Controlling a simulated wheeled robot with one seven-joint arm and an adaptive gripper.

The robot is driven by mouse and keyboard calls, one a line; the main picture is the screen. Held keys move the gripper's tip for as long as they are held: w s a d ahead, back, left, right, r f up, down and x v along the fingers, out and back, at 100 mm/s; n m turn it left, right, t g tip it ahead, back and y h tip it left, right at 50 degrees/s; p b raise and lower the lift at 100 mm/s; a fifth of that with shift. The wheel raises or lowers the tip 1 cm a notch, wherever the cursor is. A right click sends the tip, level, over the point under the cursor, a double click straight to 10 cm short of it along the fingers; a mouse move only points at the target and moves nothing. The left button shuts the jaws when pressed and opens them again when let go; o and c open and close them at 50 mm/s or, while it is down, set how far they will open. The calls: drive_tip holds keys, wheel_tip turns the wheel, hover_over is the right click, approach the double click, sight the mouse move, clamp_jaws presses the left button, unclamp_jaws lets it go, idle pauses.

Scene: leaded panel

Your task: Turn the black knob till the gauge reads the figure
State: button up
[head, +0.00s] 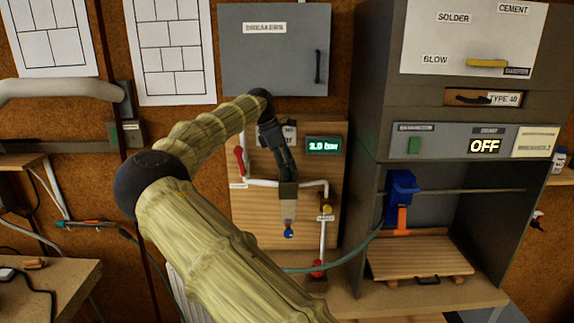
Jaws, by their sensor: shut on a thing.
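No other black knob shows clearly; my arm and gripper cover part of the panel. The gauge (323,145) is a dark display with green digits, at the panel's upper right, and appears to read 3.0 bar.
White pipes cross the panel, with a red handle (239,160) left, a yellow fitting (327,209) right and a red valve (318,268) below. A grey breaker box (274,70) hangs above. A grey cabinet (368,110) stands close on the right. A hose runs along the bench.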

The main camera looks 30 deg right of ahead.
drive_tip(key=shift+r+m+g, duration=0.1)
drive_tip(key=shift+m+g, duration=0.2)
drive_tip(key=shift+m, duration=0.3)
drive_tip(key=o, duration=1)
drive_tip(key=shift+w, duration=0.1)
drive_tip(key=v, duration=1.1)
drive_tip(key=shift+r, duration=0.4)
